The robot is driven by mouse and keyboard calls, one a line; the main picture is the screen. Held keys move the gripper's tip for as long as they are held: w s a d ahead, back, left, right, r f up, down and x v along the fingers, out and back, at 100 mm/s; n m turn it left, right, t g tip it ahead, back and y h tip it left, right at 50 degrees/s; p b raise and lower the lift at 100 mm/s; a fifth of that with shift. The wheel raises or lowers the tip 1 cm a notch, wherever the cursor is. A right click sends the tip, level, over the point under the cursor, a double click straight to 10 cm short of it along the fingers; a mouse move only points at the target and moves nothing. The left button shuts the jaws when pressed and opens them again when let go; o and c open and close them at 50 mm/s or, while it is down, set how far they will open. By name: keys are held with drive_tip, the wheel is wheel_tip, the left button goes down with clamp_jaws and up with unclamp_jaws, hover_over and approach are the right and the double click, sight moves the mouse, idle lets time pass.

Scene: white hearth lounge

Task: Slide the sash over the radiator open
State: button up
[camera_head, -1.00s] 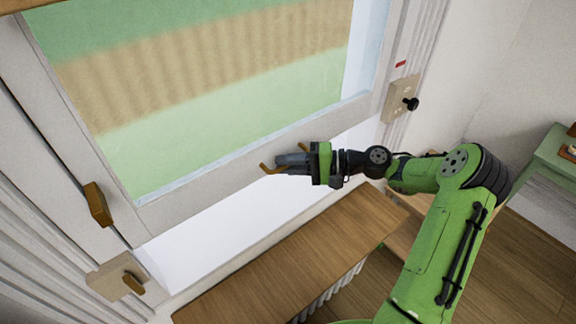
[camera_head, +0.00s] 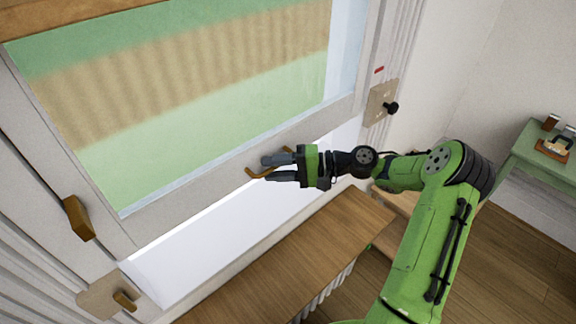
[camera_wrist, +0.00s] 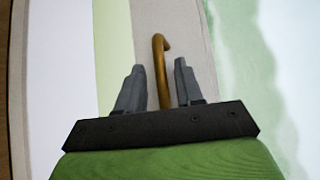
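The white-framed sash (camera_head: 185,212) stands raised, with a bright white gap between its bottom rail and the sill. A brass bar handle (camera_head: 254,174) is fixed on the bottom rail; it also shows in the wrist view (camera_wrist: 161,75). My gripper (camera_head: 267,168) is at this handle with its two dark fingers spread. In the wrist view my gripper (camera_wrist: 158,65) has one finger on each side of the handle, with visible space between the handle and each finger. Part of the handle is hidden behind the fingers in the head view.
A wooden shelf (camera_head: 285,262) sits over the radiator (camera_head: 328,290) below the window. A plate with a black knob (camera_head: 391,108) is on the right frame. Brass catches (camera_head: 78,217) (camera_head: 124,300) are at the left. A green table (camera_head: 520,150) stands far right.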

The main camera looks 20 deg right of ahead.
drive_tip(key=p+v, duration=0.1)
drive_tip(key=v, duration=1.4)
drive_tip(key=shift+d, duration=0.2)
drive_tip(key=s+a+r+n+g+h, duration=0.1)
drive_tip(key=s+a+n+g+h, duration=0.15)
drive_tip(key=a+h, duration=0.4)
drive_tip(key=s+a+r+n+g+h, duration=0.1)
drive_tip(key=s+a+n+g+h, duration=0.15)
drive_tip(key=a, duration=0.75)
drive_tip(key=s+d+r+t+h, duration=0.1)
drive_tip(key=s+r+t+h, duration=0.1)
drive_tip(key=s, duration=0.6)
drive_tip(key=s+d+r+n+t+h, duration=0.1)
drive_tip(key=s+r+t+h, duration=0.1)
drive_tip(key=s, duration=0.7)
drive_tip(key=shift+d+r+h, duration=0.3)
drive_tip(key=shift+r+h, duration=0.15)
drive_tip(key=shift+h, duration=0.65)
